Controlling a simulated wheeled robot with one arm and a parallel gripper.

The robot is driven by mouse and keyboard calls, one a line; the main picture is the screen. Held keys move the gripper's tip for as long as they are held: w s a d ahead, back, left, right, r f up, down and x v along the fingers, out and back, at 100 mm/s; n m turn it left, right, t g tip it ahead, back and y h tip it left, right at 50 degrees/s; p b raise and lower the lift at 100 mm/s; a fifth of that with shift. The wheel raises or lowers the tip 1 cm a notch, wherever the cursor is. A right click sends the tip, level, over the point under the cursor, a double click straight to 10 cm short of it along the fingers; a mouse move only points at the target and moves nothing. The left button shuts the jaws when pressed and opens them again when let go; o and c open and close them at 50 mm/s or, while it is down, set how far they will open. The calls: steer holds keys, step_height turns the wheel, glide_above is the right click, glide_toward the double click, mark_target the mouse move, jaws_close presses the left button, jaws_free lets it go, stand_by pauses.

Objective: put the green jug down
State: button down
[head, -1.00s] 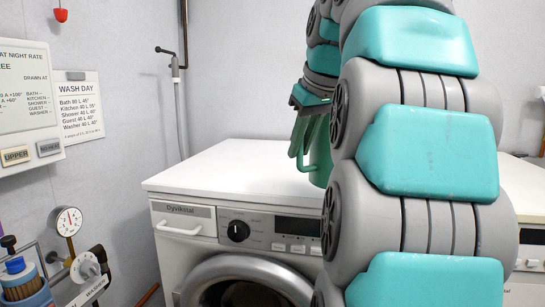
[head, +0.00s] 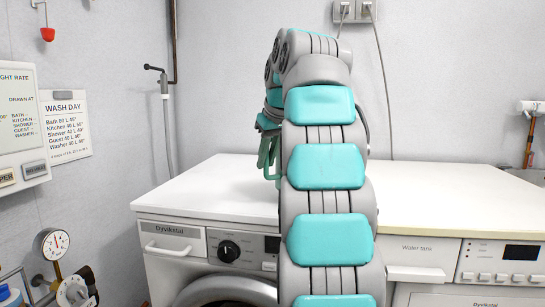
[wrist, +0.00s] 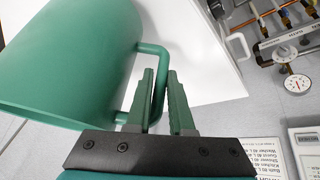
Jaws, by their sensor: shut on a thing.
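The green jug (wrist: 75,60) fills the upper left of the wrist view, tilted in that picture, with its handle between my fingers. My gripper (wrist: 162,95) is shut on the handle. In the head view my gripper (head: 268,122) is above the white washing machine top (head: 205,190), and only a green sliver of the jug (head: 265,155) shows beside my arm. My arm hides the rest of the jug. I cannot tell whether its base touches the white top.
The white top left of my arm is clear. A long cream worktop (head: 440,205) to the right is also bare. A pressure gauge (head: 52,243) and pipework stand at the lower left. The wall is close behind the machine.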

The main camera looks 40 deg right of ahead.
steer(key=shift+w+d, duration=0.3)
steer(key=shift+w, duration=0.45)
steer(key=shift+w+d+f, duration=0.1)
steer(key=shift+w+f, duration=0.05)
steer(key=shift+f, duration=0.75)
steer(key=shift+w+f, duration=0.15)
steer(key=shift+f, duration=0.75)
steer(key=c, duration=0.8)
jaws_free()
